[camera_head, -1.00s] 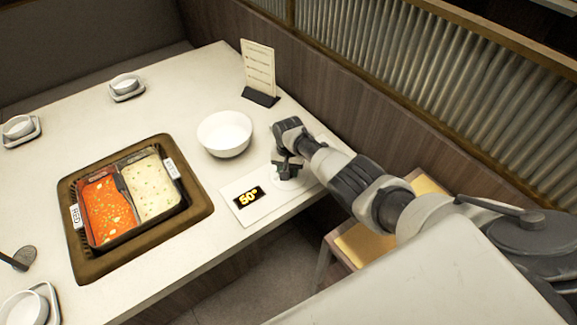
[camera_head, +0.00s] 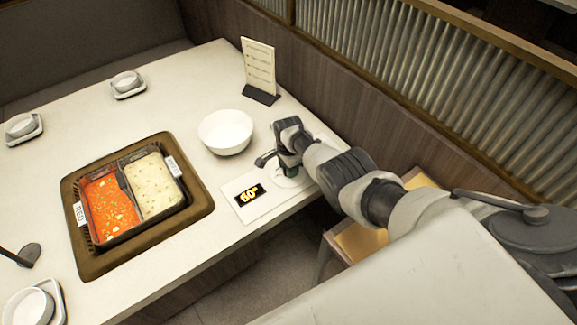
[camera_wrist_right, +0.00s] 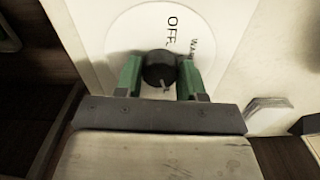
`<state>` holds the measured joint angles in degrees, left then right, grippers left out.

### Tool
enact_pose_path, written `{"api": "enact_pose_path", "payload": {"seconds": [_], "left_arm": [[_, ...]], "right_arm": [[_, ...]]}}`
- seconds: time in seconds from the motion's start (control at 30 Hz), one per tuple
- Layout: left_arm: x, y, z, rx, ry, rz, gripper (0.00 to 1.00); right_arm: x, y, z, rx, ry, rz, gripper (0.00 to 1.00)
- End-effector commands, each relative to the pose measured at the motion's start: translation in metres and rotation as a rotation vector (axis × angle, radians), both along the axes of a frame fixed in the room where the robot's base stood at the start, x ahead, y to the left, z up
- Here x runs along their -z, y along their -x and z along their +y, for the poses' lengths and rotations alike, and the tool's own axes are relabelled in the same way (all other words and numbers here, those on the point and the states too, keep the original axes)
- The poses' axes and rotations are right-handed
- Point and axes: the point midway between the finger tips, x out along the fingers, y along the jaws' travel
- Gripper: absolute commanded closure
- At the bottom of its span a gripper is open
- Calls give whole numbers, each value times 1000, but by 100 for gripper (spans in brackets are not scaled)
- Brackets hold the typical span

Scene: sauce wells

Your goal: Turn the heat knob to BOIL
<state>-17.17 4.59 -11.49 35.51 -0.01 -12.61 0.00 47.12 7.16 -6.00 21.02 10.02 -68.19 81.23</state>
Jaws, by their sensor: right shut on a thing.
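The heat knob (camera_wrist_right: 158,70) is a small black knob with a pale pointer mark, on a round white dial (camera_wrist_right: 125,32) where "OFF" and "WARM" can be read. My right gripper (camera_wrist_right: 160,78) is shut on the knob, with a green finger pad at each side of it. In the head view my right gripper (camera_head: 288,163) reaches down over the dial (camera_head: 296,179) and hides the knob. The display (camera_head: 249,196) beside the dial reads 60° in yellow. A BOIL mark is not visible. My left gripper is not in view.
A two-part hotpot (camera_head: 133,228), red broth and pale broth, sits in the table's recess. A white bowl (camera_head: 226,132) and a menu stand (camera_head: 259,70) stand close behind my right gripper. Small bowls on saucers stand at the left.

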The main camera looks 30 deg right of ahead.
Motion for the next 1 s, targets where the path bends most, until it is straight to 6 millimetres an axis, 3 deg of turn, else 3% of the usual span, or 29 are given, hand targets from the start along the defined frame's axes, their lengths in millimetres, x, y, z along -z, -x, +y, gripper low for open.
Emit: {"api": "enact_pose_path", "payload": {"seconds": [0.7, 0.73, 0.87, 1.0], "left_arm": [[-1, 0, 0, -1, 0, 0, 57], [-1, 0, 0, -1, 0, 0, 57], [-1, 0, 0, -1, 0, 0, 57], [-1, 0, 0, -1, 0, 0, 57]], "right_arm": [[-1, -1, -1, 77, 2, -2, 84], [-1, -1, -1, 77, 2, -2, 57], [-1, 0, -1, 76, 1, -1, 38], [0, 0, -1, 75, 1, -1, 35]]}}
